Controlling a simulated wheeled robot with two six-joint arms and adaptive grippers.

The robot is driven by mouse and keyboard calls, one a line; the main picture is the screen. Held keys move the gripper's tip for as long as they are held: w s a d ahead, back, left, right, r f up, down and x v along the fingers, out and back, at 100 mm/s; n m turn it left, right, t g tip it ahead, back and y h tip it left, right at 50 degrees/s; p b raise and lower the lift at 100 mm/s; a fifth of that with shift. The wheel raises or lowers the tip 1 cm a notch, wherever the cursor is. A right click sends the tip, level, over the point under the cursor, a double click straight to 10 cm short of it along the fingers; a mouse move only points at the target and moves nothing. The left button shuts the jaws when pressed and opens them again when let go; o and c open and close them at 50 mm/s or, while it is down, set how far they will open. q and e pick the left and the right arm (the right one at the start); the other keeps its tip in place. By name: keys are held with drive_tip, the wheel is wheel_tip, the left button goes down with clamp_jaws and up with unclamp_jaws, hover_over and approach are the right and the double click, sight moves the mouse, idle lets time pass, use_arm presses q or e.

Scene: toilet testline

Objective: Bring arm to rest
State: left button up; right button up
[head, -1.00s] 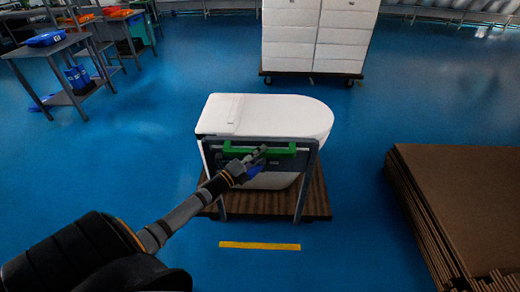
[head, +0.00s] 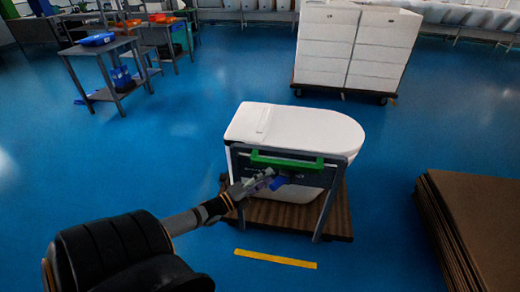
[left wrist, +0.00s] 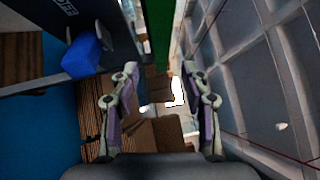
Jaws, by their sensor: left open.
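My left gripper (head: 264,181) is in front of the grey frame (head: 334,190) at the near side of the white toilet (head: 295,128). It is just below the green bar (head: 287,162) on that frame. In the left wrist view, the two fingers (left wrist: 160,100) are apart with nothing gripped between them. The green bar (left wrist: 158,35) runs away from the camera beyond the fingers, and a blue part (left wrist: 82,55) is at the left. My right gripper is not in view.
The toilet stands on a brown pallet (head: 270,215). A stack of brown boards (head: 475,220) is at the lower right. White boxes (head: 355,45) on a cart stand behind. A grey table (head: 103,52) is at the upper left. Blue floor is open between them.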

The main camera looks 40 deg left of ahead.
use_arm(q)
drive_tip(key=v, duration=0.3)
idle(0.5)
drive_tip(key=s+a+f+n+g+y+p, duration=0.1)
drive_tip(key=s+a+f+n+g+y, duration=0.2)
drive_tip(key=f, duration=0.6)
drive_tip(key=s+a+f+n+g+y+p, duration=0.1)
drive_tip(key=s+f+n+g+y, duration=0.1)
drive_tip(key=s+f+n, duration=0.45)
drive_tip(key=s+a+f+n+g+y+p, duration=0.2)
drive_tip(key=f+n+g, duration=0.1)
drive_tip(key=f, duration=0.8)
drive_tip(key=s+d+f+n+g, duration=0.3)
drive_tip(key=s+d+f, duration=0.2)
drive_tip(key=s, duration=0.3)
drive_tip(key=s+d+f+n+g+h+p, duration=0.1)
drive_tip(key=s+d+f+n+g, duration=0.2)
drive_tip(key=s+d+f, duration=0.2)
drive_tip(key=s+d+f+n+g+p, duration=0.1)
drive_tip(key=s+d+f+n+g, duration=0.2)
drive_tip(key=s+d+f, duration=0.3)
drive_tip(key=s, duration=0.5)
drive_tip(key=shift+n+g, duration=0.35)
drive_tip(key=shift+g, duration=0.05)
